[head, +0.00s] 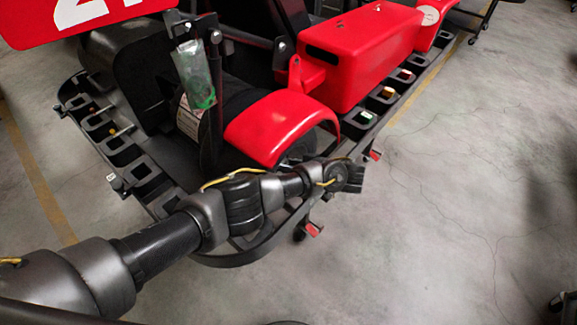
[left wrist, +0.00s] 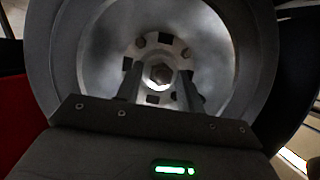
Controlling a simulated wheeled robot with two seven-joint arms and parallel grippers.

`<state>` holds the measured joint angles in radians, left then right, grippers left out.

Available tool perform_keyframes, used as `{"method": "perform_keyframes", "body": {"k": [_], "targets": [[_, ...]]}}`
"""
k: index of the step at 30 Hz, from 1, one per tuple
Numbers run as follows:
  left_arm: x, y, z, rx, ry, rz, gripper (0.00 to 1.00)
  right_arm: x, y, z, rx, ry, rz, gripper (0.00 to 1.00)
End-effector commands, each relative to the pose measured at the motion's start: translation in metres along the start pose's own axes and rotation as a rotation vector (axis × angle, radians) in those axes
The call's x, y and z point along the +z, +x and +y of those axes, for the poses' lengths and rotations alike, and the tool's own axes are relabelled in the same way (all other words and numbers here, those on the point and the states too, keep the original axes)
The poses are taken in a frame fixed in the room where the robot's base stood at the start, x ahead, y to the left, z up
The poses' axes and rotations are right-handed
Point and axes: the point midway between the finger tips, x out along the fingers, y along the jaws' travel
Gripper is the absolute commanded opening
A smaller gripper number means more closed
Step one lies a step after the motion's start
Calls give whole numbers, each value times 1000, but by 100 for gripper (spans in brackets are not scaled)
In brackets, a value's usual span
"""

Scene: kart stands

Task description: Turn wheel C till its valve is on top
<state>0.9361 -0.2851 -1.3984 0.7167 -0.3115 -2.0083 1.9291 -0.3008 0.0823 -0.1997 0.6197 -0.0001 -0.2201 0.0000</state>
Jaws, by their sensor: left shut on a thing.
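A wheel (left wrist: 98,55) fills the left wrist view, with a pale metal disc, a grey rim and a bolted hub with a large central nut. No valve and no letter can be made out on it. My left gripper (left wrist: 158,72) reaches in at the hub, one finger on each side of the nut, and is shut on the hub. In the head view my left gripper (head: 348,177) is beside the kart, just below the red fender (head: 283,125). The fender and my arm hide most of the wheel there. My right gripper is out of view.
A black stand frame with slotted trays (head: 154,183) runs around the kart, with small coloured items in some slots. A red side pod (head: 360,55) is behind the fender. A clear green-tinted bag (head: 194,75) hangs near a post. The floor to the right is mostly free.

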Motion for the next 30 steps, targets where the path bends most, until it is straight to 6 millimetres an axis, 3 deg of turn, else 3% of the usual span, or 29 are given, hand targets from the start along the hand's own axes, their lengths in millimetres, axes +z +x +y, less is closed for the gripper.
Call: {"method": "perform_keyframes", "body": {"k": [10,26,27,30], "targets": [[-2,0,2,-53,129,3,0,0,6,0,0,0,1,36],[-2,0,2,-63,151,3,0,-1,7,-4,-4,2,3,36],[-2,0,2,-63,151,3,43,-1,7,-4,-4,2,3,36],[-2,0,2,-63,151,3,43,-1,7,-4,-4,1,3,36]]}}
